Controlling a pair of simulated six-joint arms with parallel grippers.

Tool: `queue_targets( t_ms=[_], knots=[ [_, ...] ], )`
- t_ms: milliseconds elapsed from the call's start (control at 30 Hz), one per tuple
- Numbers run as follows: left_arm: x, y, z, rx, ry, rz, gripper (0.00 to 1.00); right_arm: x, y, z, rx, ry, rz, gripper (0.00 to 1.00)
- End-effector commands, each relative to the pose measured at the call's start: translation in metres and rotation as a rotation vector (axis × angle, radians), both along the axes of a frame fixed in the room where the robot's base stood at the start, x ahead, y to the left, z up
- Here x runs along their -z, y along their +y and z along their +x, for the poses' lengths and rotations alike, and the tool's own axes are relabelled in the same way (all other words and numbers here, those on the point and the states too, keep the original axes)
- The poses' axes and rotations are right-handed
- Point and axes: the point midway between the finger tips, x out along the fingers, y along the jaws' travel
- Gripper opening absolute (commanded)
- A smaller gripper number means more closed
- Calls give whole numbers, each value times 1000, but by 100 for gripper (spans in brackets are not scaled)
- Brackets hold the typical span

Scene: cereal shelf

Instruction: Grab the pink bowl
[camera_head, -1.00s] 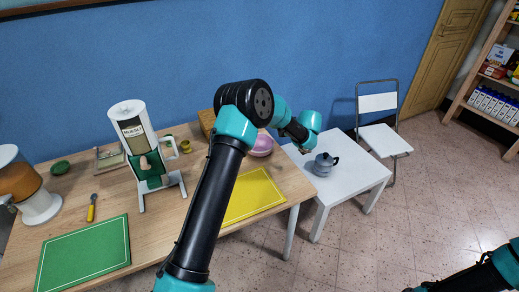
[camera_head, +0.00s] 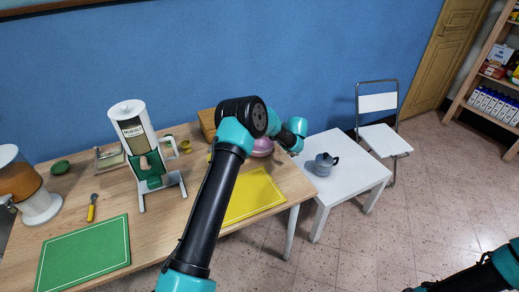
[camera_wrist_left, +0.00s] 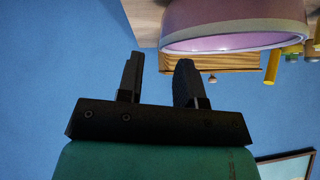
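The pink bowl (camera_head: 263,148) sits on the wooden table, behind the yellow mat and partly hidden by my left arm. It shows large at the top right of the left wrist view (camera_wrist_left: 235,18), where the picture is upside down and its pale rim faces down. My left gripper (camera_wrist_left: 158,68) is open, with its two black fingers apart and nothing between them. The bowl is just past the fingertips, up and right in that view; contact cannot be told. In the head view the left fingers are hidden by the arm. The right gripper is out of frame; only its arm shows bottom right.
The yellow mat (camera_head: 252,197) lies in front of the bowl. A wooden box (camera_head: 207,122) stands behind it. A cereal dispenser (camera_head: 134,135) stands left of my arm. A white side table (camera_head: 340,188) with a grey moka pot (camera_head: 325,164) is to the right.

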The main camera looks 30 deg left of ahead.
Motion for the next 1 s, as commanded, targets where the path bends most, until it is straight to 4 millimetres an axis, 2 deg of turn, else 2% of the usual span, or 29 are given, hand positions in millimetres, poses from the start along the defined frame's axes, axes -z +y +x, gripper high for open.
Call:
queue_targets(
  t_ms=[233, 400, 867, 1000],
  knots=[
    [26, 21, 3, -2, 2, 0, 33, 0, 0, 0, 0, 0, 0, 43],
    [35, 31, 8, 0, 2, 0, 33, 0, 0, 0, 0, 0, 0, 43],
    [36, 31, 8, 0, 1, -1, 33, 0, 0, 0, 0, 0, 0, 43],
    [36, 31, 8, 0, 1, -1, 23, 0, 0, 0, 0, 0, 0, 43]
  ],
)
